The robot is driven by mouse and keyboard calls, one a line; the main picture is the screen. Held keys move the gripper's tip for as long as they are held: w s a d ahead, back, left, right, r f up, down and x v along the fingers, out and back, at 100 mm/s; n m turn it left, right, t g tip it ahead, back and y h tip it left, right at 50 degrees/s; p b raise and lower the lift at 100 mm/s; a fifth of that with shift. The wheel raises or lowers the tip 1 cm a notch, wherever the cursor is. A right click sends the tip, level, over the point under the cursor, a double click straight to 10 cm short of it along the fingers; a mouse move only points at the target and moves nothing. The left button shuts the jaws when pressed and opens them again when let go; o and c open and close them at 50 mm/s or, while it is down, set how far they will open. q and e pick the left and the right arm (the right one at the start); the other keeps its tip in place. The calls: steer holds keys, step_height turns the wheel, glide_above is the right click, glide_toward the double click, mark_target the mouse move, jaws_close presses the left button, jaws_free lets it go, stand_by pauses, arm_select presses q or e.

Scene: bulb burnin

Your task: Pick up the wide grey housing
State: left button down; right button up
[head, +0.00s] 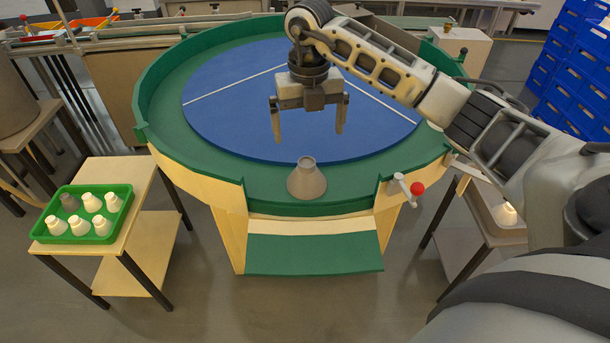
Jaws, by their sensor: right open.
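The wide grey housing (307,182) is a cone-shaped piece with a narrow neck on top. It stands upright on the green rim of the round table, near its front edge. My right gripper (308,128) is open and empty, pointing down over the blue disc, above and beyond the housing in the picture. Its two fingers are apart and do not touch the housing. My left gripper is not in the head view.
The round table has a raised green wall (160,85) and a blue disc (230,105). A green tray (107,238) with several white housings and a grey one sits on the left side table. A red-knobbed lever (417,188) juts out front right. Blue crates (570,70) stand at right.

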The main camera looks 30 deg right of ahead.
mark_target(306, 173)
step_height(306, 173, down, 7)
steer(key=shift+s+a+f+p, duration=0.1)
steer(key=shift+f+p, duration=0.05)
steer(key=shift+f, duration=0.75)
steer(key=shift+s+a+f+p, duration=0.1)
steer(key=shift+a+f+p, duration=0.1)
steer(key=shift+f, duration=0.7)
steer(key=shift+a+f+p, duration=0.1)
steer(key=shift+f+p, duration=0.05)
steer(key=shift+f, duration=0.75)
steer(key=c, duration=0.9)
